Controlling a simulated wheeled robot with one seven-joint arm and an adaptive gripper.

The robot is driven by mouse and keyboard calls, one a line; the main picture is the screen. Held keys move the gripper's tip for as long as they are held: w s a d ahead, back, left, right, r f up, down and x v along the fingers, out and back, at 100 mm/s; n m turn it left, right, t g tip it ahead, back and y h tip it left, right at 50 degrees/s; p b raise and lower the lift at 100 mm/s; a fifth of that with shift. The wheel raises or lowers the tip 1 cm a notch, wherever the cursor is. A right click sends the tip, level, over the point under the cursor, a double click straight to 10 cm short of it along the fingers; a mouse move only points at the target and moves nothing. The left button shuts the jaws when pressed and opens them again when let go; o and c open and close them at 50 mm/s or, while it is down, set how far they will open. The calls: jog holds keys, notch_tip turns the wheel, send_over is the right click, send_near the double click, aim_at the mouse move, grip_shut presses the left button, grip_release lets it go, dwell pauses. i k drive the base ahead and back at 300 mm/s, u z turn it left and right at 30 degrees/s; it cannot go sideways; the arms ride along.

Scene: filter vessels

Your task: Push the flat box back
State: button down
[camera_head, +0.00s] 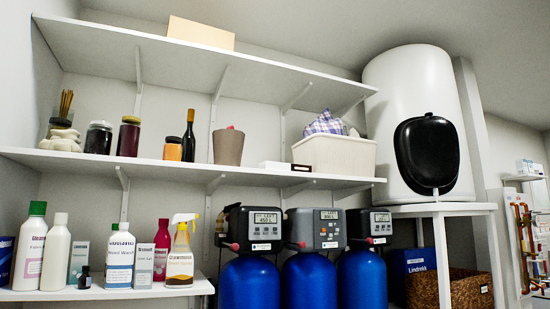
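Two things could be the flat box. A pale tan box (201,33) sits on the top shelf (215,65), left of its middle; only its upper part shows above the shelf's front edge. I cannot tell which one the task means. My gripper is not in view.
Beside the low box stand a brown cup (228,147) and a white bin (334,155) with cloth in it. A dark bottle (189,136) and jars stand further left. Filter vessels (310,260) stand below. A white tank (410,95) stands right. The top shelf's right part looks clear.

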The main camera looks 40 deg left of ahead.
aim_at(267, 165)
jog(key=k, duration=0.15)
jog(key=u, duration=0.95)
